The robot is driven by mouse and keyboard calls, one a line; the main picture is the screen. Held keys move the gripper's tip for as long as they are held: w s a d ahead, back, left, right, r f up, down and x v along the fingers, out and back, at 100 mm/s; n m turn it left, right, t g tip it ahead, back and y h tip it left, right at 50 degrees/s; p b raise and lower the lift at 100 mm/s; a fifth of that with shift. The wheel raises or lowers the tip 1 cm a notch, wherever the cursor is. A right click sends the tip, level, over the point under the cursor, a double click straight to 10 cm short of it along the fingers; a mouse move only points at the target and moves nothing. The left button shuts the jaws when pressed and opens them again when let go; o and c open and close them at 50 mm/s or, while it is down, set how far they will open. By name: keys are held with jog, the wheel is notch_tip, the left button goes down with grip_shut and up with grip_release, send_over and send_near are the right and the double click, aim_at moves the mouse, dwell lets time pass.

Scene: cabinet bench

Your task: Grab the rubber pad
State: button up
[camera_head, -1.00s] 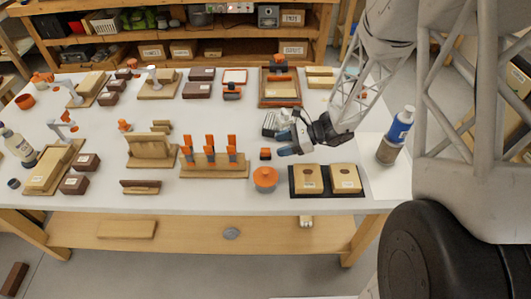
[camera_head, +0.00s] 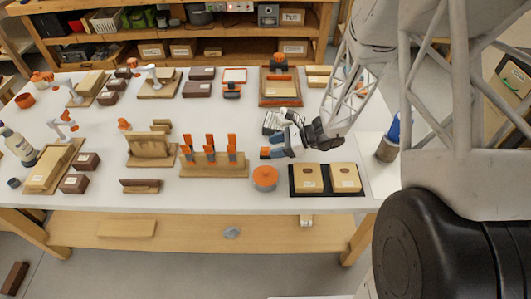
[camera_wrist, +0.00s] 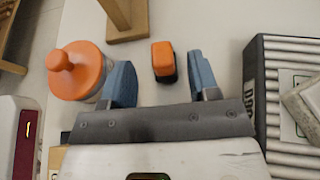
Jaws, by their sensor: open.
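A small block with an orange top and dark sides (camera_wrist: 163,61) stands on the white tabletop. It may be the rubber pad; I cannot tell its material. My gripper (camera_wrist: 162,80) is open, with one blue-grey finger on each side of the block's line. The block lies between and slightly beyond the fingertips, with gaps on both sides. In the head view my gripper (camera_head: 273,145) is low over the table, and the block (camera_head: 264,152) shows at its fingertips, partly hidden.
An orange-lidded jar (camera_wrist: 80,72) stands close beside the left finger; it also shows in the head view (camera_head: 265,178). A ribbed dark case (camera_wrist: 290,145) is close on the right. A wooden board with orange-handled clamps (camera_head: 213,170) lies beyond the fingertips. A black tray (camera_head: 328,194) holds two wooden boxes.

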aim_at(265, 148)
jog(key=shift+a, duration=0.15)
jog(key=shift+x, duration=2.6)
jog(key=shift+w, duration=0.1)
jog(key=shift+c, duration=0.4)
jog(key=c, duration=0.8)
jog(key=shift+r, duration=0.1)
jog(key=shift+r, duration=4.9)
